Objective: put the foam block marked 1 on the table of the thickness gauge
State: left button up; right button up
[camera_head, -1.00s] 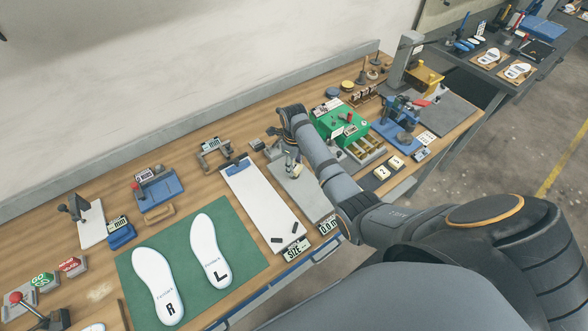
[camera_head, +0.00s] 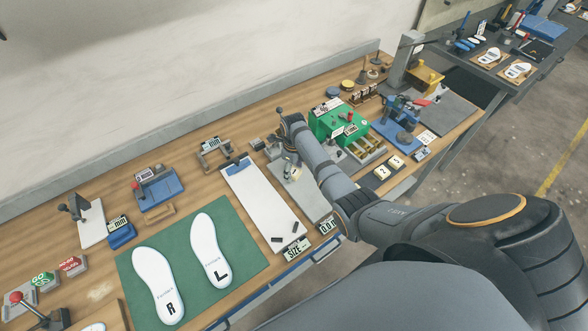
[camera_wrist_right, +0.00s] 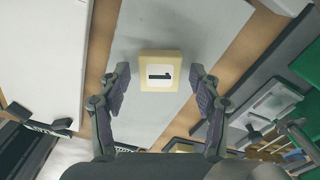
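The foam block marked 1 (camera_wrist_right: 160,72) is a cream cube with a white label bearing a black 1. In the right wrist view it is between the two fingers of my right gripper (camera_wrist_right: 160,86), with a gap on each side. The right gripper is open; in the head view (camera_head: 289,168) it points down over a grey plate (camera_head: 312,200), partly hidden by its own arm. My left gripper is not in view.
A white board (camera_head: 255,195) lies left of the plate, and a green mat (camera_head: 232,232) with two insoles is farther left.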

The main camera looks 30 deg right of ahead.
aim_at(294, 172)
notch_tip(294, 172, up, 12)
jog(key=b, duration=0.1)
jog(key=shift+r, duration=0.15)
dwell(0.3)
dwell(0.4)
